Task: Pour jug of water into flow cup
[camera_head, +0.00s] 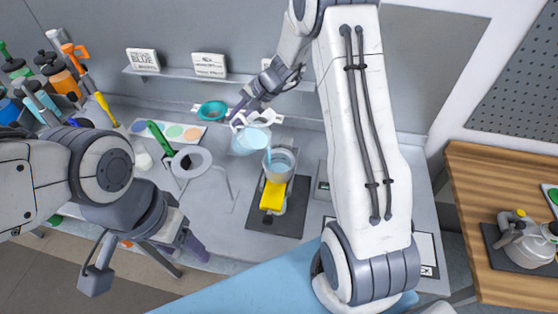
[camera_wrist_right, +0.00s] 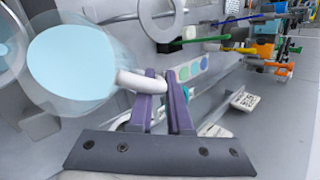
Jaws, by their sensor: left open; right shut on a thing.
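The clear jug (camera_head: 250,141) of light blue water is tilted in the head view, and a thin blue stream runs from its lip into a grey cup, apparently the flow cup (camera_head: 279,168). The cup stands upright over a dark mat with a yellow part in front. My right gripper (camera_head: 247,103) is shut on the jug's white handle; the purple fingers (camera_wrist_right: 166,98) clasp the handle in the right wrist view, with the jug (camera_wrist_right: 70,62) to their left. My left gripper (camera_head: 188,245) is open and empty, low at the left, away from the cup.
A ring stand (camera_head: 191,162) stands left of the cup. A teal bowl (camera_head: 212,111) and a palette with coloured discs (camera_head: 168,134) lie behind it. Bottles and tools crowd the left. A wooden bench (camera_head: 485,205) with a metal pot (camera_head: 525,240) is at the right.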

